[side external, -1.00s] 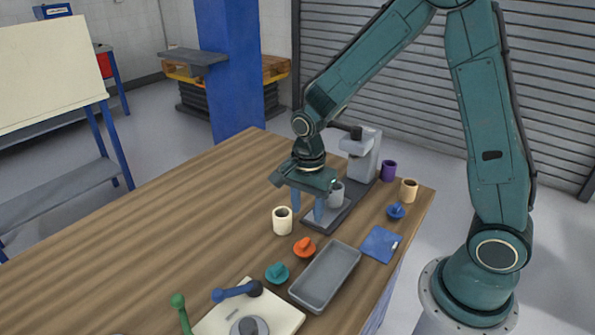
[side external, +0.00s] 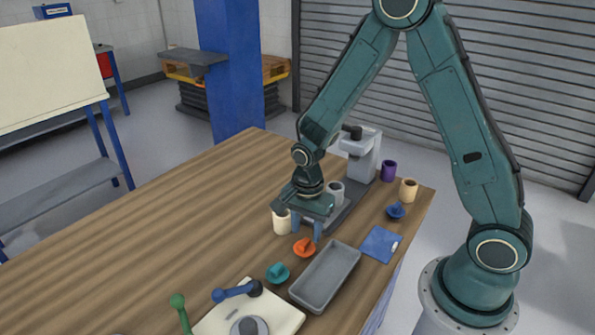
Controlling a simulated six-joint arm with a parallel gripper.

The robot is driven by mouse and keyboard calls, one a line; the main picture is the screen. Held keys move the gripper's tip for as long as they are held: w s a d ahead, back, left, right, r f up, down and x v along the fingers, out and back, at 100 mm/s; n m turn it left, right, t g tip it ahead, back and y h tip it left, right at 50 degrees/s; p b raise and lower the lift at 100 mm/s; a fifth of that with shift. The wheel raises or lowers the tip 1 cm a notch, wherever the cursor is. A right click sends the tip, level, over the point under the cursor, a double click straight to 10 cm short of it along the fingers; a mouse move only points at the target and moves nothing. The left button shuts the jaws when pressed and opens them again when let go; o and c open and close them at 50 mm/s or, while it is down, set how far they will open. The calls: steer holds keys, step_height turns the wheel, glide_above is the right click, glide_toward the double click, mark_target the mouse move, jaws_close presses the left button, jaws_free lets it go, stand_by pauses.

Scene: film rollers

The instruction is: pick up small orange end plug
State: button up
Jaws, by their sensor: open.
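The small orange end plug (side external: 304,248) lies on the wooden table, between the cream roller and the grey tray. It has a round base and a raised knob. My gripper (side external: 306,232) is open and points down just above and behind the plug. One finger overlaps the cream roller (side external: 281,226) in the picture and the other is near the plug's right side. I cannot tell whether a finger touches either one.
A grey tray (side external: 325,275) stands at the front right, with a teal plug (side external: 277,273) to its left. A grey press (side external: 361,158) with a grey roller (side external: 335,193) stands behind. A blue plug (side external: 396,211), tan roller (side external: 409,190) and purple roller (side external: 388,171) are right. The left table is clear.

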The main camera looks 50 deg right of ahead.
mark_target(305, 248)
steer(key=shift+f, duration=1.5)
steer(key=shift+c, duration=0.4)
jaws_close()
